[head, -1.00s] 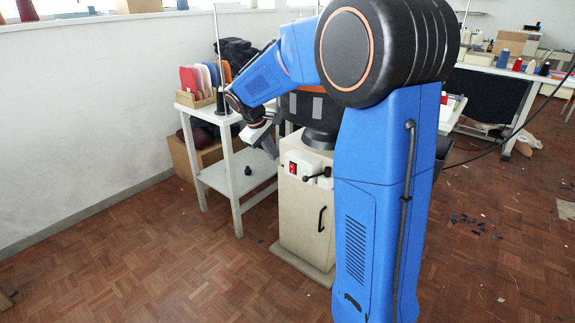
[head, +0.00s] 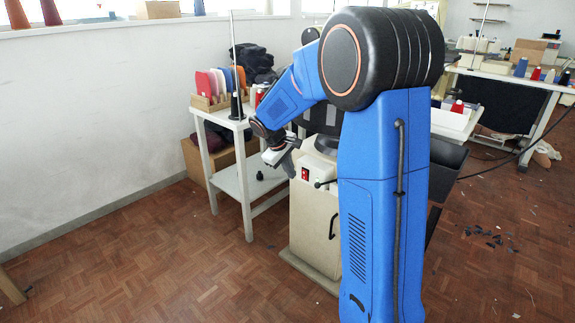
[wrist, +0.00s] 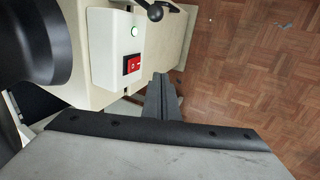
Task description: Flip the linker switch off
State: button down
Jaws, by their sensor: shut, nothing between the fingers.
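The linker switch is a red rocker (wrist: 132,65) in a black frame on a white box (wrist: 113,75). A small greenish round lamp (wrist: 135,31) sits on the same box face. In the head view the red switch (head: 305,174) shows on the front of the linker's cream cabinet (head: 312,222). My gripper (wrist: 161,80) is shut and empty, its fingertips just beside the switch in the wrist view. In the head view my gripper (head: 289,168) is left of the switch. I cannot tell whether it touches the box.
A black ball-ended lever (wrist: 154,11) sticks out near the box. A white side table (head: 232,178) with thread cones and coloured pieces stands left of the cabinet. A dark bin (head: 447,165) is to the right. The parquet floor at the left is open.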

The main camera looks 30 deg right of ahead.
aim_at(303, 174)
jog(key=shift+w+d+f, duration=0.3)
jog(key=shift+d, duration=0.5)
jog(key=shift+w+d+f, duration=0.25)
jog(key=shift+d+f, duration=0.05)
jog(key=shift+d, duration=0.5)
jog(key=shift+w+d+f, duration=0.3)
jog(key=shift+d, duration=0.5)
jog(key=shift+w+d+r, duration=0.1)
jog(key=shift+d+r, duration=0.05)
jog(key=shift+d, duration=0.2)
jog(key=shift+a, duration=0.15)
jog(key=shift+r, duration=0.15)
jog(key=shift+r, duration=0.6)
